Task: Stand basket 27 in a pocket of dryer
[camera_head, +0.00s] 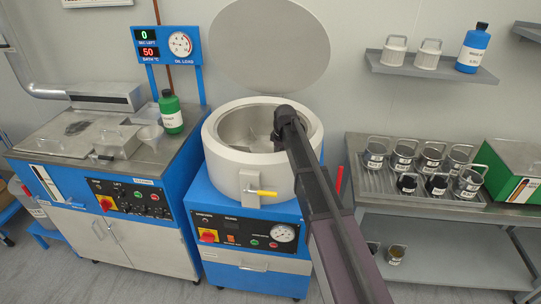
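The dryer is a white round drum (222,153) on a blue cabinet, with its round grey lid (270,45) raised behind it. Grey dividers show inside the open drum. My arm reaches up from the bottom of the view, and its dark end, my gripper (279,138), is at the right part of the drum opening. The fingers and anything in them are hidden or too small to make out. Several small metal baskets with handles (403,154) stand on the drain tray at right. Their labels are too small to read, so I cannot tell which is basket 27.
A blue bath unit (150,225) with a green bottle (171,112) on top stands left of the dryer. A steel bench (400,200) with a green box (510,165) stands at right. Two white canisters (395,50) and a blue bottle (472,48) sit on the wall shelf.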

